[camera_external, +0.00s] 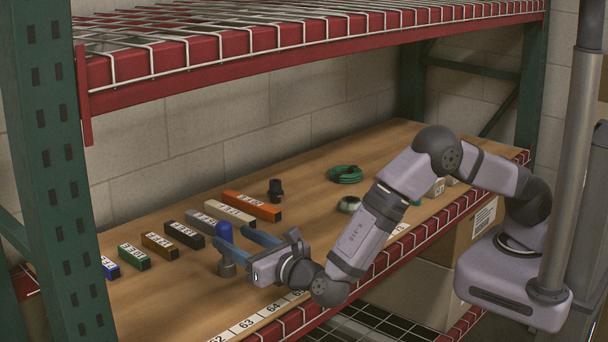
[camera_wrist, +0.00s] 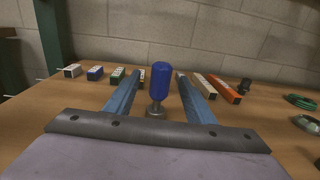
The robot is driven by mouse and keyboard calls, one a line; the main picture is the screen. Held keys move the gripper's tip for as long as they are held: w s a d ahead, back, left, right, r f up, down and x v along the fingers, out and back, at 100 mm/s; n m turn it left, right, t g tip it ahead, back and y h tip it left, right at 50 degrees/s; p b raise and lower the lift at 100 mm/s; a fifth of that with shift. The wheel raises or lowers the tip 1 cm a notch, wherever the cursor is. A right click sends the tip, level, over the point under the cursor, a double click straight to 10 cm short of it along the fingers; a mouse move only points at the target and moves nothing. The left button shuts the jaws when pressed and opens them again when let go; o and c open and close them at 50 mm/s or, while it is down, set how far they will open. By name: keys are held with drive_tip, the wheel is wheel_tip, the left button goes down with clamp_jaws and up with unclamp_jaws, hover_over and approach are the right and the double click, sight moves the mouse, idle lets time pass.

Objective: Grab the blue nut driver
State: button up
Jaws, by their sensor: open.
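The blue nut driver (camera_wrist: 160,82) stands upright in the wrist view, with its blue handle up and a grey metal end at the bottom. My gripper (camera_wrist: 158,74) is open, with one blue finger on each side of the nut driver. A gap shows on both sides, wider on the left. In the external view my gripper (camera_external: 231,236) reaches low over the wooden shelf.
Labelled blocks stand in a row behind, including an orange one (camera_external: 252,205), a black one (camera_external: 184,235) and a green one (camera_external: 134,256). A dark fitting (camera_external: 275,190) and a green coil (camera_external: 345,174) sit farther right. A red-edged upper shelf (camera_external: 300,45) hangs above.

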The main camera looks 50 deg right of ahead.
sight(232, 234)
drive_tip(key=shift+w+d+f+p, duration=0.1)
drive_tip(key=shift+w+d+p, duration=0.1)
drive_tip(key=shift+w, duration=1.1)
drive_tip(key=shift+w+d+f+p, duration=0.1)
drive_tip(key=shift+w+p, duration=0.05)
drive_tip(key=shift+w, duration=1.15)
drive_tip(key=c, duration=1.2)
